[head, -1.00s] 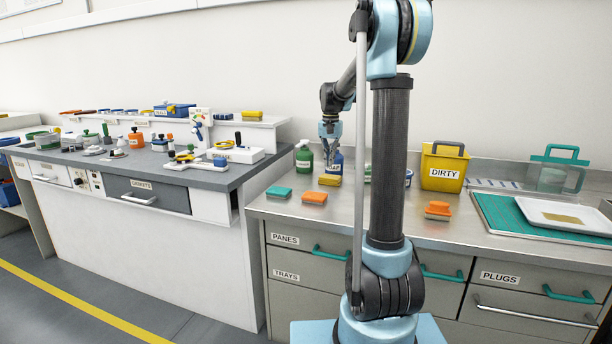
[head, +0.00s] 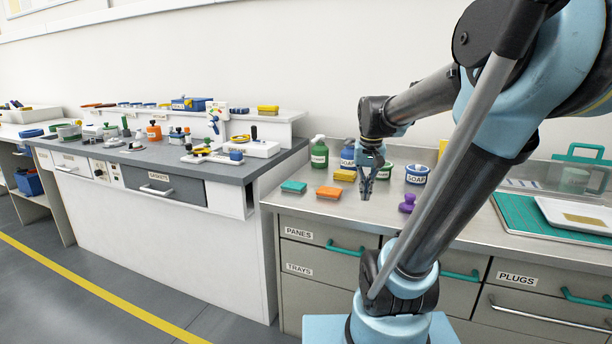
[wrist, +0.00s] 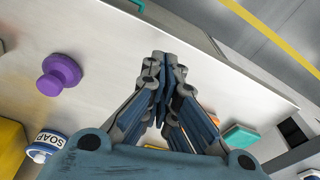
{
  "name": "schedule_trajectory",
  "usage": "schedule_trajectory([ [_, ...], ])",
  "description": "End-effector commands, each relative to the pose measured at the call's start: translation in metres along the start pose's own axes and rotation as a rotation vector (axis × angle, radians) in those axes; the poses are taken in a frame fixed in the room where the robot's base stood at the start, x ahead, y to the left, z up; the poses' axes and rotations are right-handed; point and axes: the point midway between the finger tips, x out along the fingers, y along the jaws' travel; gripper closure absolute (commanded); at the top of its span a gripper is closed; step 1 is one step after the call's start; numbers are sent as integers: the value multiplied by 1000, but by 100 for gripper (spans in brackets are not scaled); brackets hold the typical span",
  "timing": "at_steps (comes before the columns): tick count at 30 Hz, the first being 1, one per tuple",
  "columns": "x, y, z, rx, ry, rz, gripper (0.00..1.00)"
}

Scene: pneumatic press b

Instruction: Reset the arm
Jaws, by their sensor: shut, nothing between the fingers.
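My gripper (head: 366,192) hangs fingers down over the steel counter (head: 330,208), near its front edge, in the head view. Its fingers are together with nothing between them. The closed fingertips also show in the wrist view (wrist: 163,58). My arm leans to the right and reaches back left from a high elbow. An orange sponge (head: 328,192) lies just left of the gripper, and a purple knobbed piece (head: 407,203) stands to its right.
A teal sponge (head: 293,186), a yellow sponge (head: 345,175), a green bottle (head: 319,154) and a soap cup (head: 416,173) stand around the gripper. A white tray (head: 560,218) lies on a green mat at right. The grey-topped bench (head: 262,175) is at left.

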Motion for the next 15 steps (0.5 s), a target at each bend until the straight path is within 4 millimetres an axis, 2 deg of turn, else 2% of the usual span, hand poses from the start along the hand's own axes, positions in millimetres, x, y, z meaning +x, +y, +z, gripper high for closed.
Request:
schedule_trajectory([
  [1, 6, 3, 15, -11, 5, 0, 100],
  [3, 13, 7, 33, -28, 12, -1, 100],
  [15, 70, 26, 122, -126, 57, -2, 100],
])
